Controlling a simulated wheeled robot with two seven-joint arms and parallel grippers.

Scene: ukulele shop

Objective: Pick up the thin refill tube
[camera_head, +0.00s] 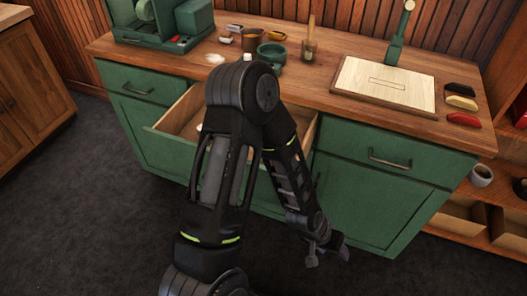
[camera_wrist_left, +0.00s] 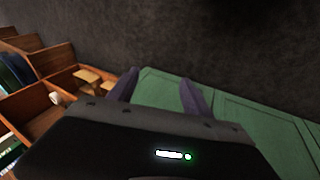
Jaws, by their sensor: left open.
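I cannot make out the thin refill tube in either view. An open wooden drawer (camera_head: 170,127) sticks out of the green cabinet, and my left arm covers much of its inside. A small whitish thing (camera_head: 199,127) shows in the drawer beside my arm, too small to identify. My left gripper (camera_head: 328,257) hangs low in front of the green cabinet doors, right of the drawer and below it. It is open and empty; its two fingers also show apart in the left wrist view (camera_wrist_left: 157,90). My right gripper is not in view.
The wooden countertop (camera_head: 310,88) holds a green machine (camera_head: 160,25), several cups and jars, a pale board (camera_head: 384,83) and coloured pieces at right. Open shelves with a mug (camera_head: 480,176) stand at right. The dark floor (camera_head: 80,220) in front is clear.

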